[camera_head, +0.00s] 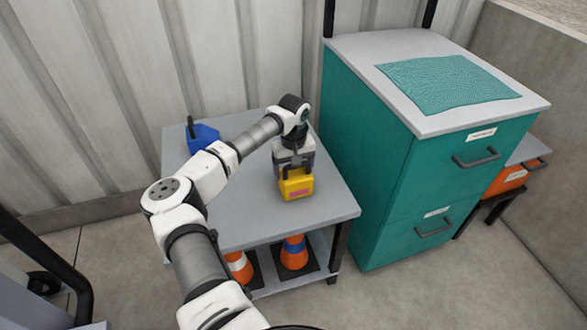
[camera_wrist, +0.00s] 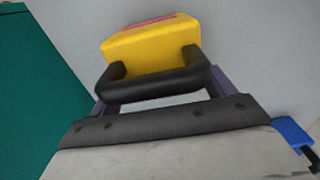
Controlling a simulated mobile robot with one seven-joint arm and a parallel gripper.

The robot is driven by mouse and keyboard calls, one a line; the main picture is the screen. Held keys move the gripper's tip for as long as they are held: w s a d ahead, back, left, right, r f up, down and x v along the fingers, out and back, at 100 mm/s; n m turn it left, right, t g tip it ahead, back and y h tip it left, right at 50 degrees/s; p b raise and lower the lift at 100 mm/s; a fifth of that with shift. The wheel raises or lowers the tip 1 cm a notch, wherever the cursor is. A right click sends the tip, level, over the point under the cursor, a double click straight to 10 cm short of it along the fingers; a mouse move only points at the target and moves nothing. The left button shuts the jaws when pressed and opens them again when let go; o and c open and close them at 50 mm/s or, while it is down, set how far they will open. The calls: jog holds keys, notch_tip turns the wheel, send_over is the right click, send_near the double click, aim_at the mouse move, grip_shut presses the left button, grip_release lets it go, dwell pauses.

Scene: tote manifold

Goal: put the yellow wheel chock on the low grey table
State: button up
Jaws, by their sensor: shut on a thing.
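The yellow wheel chock (camera_head: 297,186) has a black handle and a pink label. It is at the front of my gripper (camera_head: 293,163), over the right part of a grey-topped table (camera_head: 240,222). In the wrist view the chock (camera_wrist: 152,42) sits beyond my gripper (camera_wrist: 160,88), whose fingers are shut on its black handle. Grey surface shows behind the chock. I cannot tell whether its underside touches the tabletop.
A blue object with a dark handle (camera_head: 203,136) stands at the table's back left. Orange cones (camera_head: 294,252) are on the shelf below. A teal drawer cabinet (camera_head: 385,160) stands close on the right, with a teal mat (camera_head: 450,90) on top. An orange item (camera_head: 508,181) is beyond it.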

jog(key=o, duration=1.1)
notch_tip(320, 180, up, 12)
jog(key=shift+r, duration=0.1)
jog(key=shift+d, duration=0.1)
